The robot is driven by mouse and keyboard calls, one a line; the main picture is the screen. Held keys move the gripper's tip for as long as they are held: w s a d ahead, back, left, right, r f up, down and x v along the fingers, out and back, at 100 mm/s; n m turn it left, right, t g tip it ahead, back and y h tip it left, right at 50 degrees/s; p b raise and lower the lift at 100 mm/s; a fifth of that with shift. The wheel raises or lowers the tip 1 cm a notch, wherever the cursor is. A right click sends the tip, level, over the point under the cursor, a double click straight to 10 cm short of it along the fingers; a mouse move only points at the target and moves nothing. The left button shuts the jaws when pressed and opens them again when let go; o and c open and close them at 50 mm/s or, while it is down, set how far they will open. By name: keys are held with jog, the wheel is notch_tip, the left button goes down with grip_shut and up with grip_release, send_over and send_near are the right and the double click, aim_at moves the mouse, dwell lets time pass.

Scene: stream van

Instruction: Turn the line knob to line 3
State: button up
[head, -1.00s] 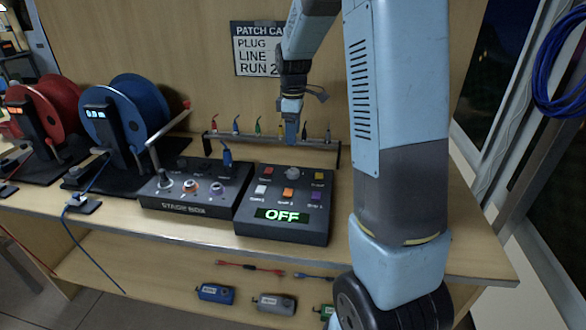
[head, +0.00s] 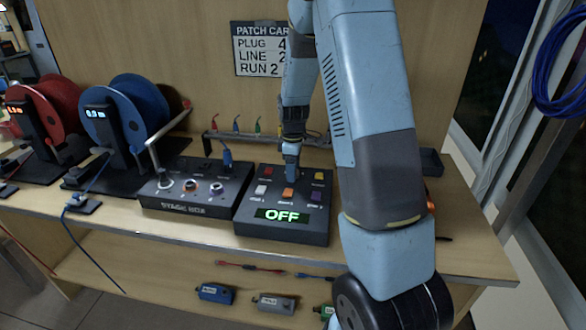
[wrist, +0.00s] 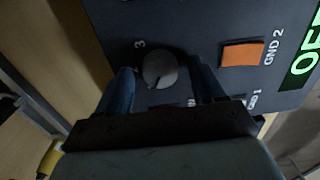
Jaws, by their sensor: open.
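The line knob (wrist: 160,70) is a round grey dial on a dark box, with a "3" printed beside it in the wrist view. My gripper (wrist: 160,88) is open, with one blue finger on each side of the knob. I cannot tell whether the fingers touch it. In the head view my gripper (head: 291,172) points down over the back of the control box (head: 283,239) and hides the knob. The display (head: 281,215) on the box reads OFF in green. Part of the knob's markings is hidden by the fingers.
Coloured buttons, including an orange one (wrist: 241,54), sit close to the knob. The stage box (head: 185,203) with a blue plug stands just left. A rack (head: 262,139) of coloured plugs is behind. A card (head: 262,49) on the back wall reads LINE 2.

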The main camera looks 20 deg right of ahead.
jog(key=shift+f, duration=0.1)
jog(key=shift+c, duration=0.3)
jog(key=c, duration=1)
jog(key=m, duration=0.5)
jog(key=shift+m, duration=0.3)
jog(key=m, duration=0.6)
jog(key=shift+d, duration=0.1)
jog(key=m, duration=0.6)
jog(key=shift+m, duration=0.3)
jog(key=m, duration=0.5)
jog(key=shift+m, duration=0.3)
